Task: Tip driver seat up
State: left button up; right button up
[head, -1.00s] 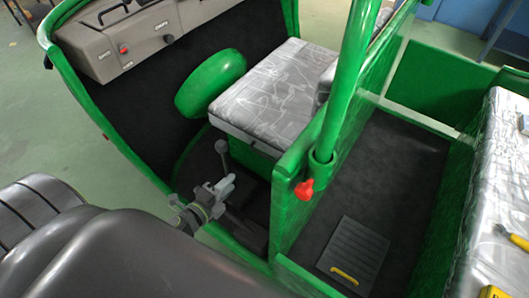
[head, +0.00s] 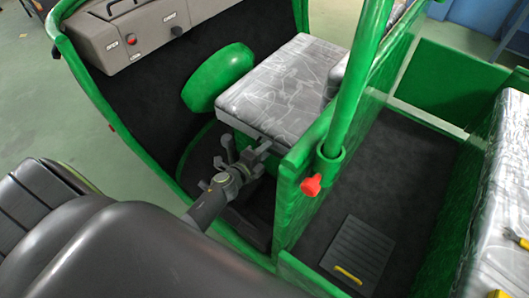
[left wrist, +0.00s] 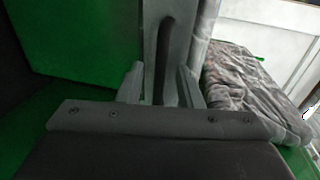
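The driver seat (head: 285,88) is a grey patterned cushion on a green box, lying flat in the front cab. My left gripper (head: 262,150) is at the near edge of the seat, just below the cushion. In the left wrist view its two fingers (left wrist: 160,88) stand apart. My right gripper is not in view.
A green post (head: 355,90) with a red knob (head: 312,186) stands right of the seat. A green rounded part (head: 217,78) is left of it. A lever (head: 228,148) stands close to my left gripper. A dark floor with a ribbed plate (head: 357,254) lies behind the partition.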

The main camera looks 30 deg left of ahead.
pick_arm(q)
grip_shut()
dwell(0.3)
jog(key=shift+r, duration=0.15)
